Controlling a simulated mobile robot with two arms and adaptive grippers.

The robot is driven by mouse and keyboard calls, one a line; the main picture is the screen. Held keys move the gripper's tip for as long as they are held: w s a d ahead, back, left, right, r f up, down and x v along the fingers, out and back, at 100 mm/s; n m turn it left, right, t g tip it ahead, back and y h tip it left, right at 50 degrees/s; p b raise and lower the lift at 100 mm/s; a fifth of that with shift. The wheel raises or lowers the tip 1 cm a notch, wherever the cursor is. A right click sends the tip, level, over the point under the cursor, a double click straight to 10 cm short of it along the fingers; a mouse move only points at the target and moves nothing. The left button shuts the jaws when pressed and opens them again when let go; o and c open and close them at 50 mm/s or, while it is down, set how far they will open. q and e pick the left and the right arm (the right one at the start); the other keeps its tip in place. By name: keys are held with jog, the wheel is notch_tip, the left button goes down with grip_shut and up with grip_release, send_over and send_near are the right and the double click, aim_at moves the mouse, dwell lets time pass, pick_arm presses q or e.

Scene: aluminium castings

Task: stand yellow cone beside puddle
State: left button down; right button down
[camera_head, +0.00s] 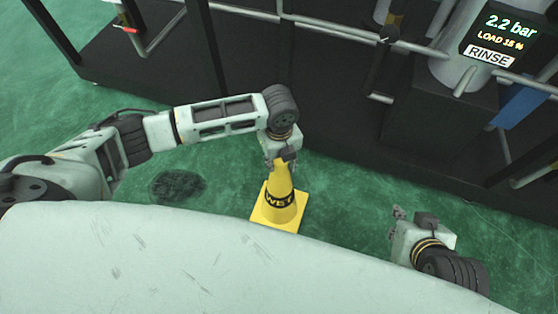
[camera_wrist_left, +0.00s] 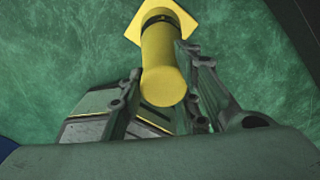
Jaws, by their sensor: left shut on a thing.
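The yellow cone (camera_head: 281,205) has a square base and a dark band reading "WET". In the head view it is upright, with its base on or just above the green floor; I cannot tell which. My left gripper (camera_head: 281,162) is shut on the cone's top from above. In the left wrist view the cone (camera_wrist_left: 161,62) sits between the fingers of the left gripper (camera_wrist_left: 160,95). The puddle (camera_head: 178,186) is a dark patch on the floor, left of the cone and apart from it. My right gripper (camera_head: 412,216) is to the right, away from the cone; its finger opening is unclear.
A dark machine with pipes (camera_head: 340,100) stands behind the cone. A display (camera_head: 498,38) at the upper right reads "2.2 bar", "LOAD", "RINSE". Green floor (camera_head: 345,205) is clear between the cone and my right gripper.

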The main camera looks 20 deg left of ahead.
dwell(0.3)
pick_arm(q)
jog(key=c, duration=1.3)
grip_release()
jog(key=shift+f, duration=0.15)
